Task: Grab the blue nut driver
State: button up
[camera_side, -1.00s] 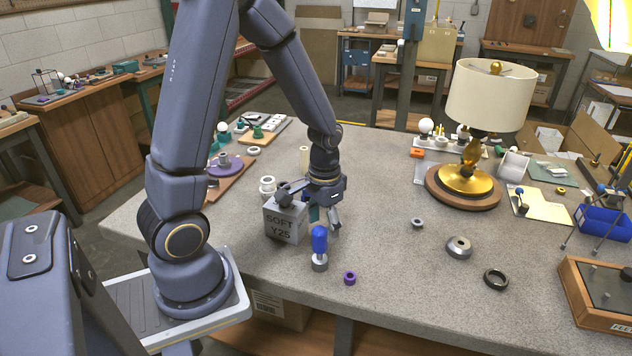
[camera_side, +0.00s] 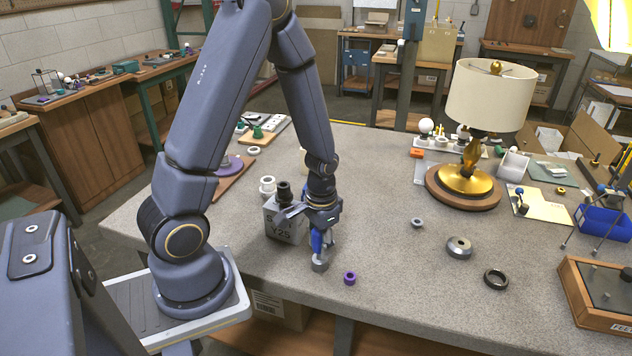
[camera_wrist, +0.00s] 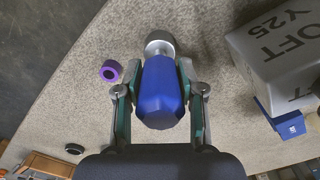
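The blue nut driver (camera_side: 317,241) stands upright on the table near its front edge, blue handle up, grey metal end (camera_side: 320,266) down. In the wrist view its blue handle (camera_wrist: 161,92) lies between my two fingers, with the round metal end beyond it. My gripper (camera_side: 322,240) is right over the driver, pointing down. Part of the handle is hidden by my fingers in the side view.
A grey block marked SOFT Y25 (camera_side: 285,230) stands close on the left of my gripper. A purple ring (camera_side: 349,278) lies just right of the driver. Metal rings (camera_side: 459,248) and a lamp (camera_side: 468,180) are farther right. The middle of the table is clear.

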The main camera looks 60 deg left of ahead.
grip_shut()
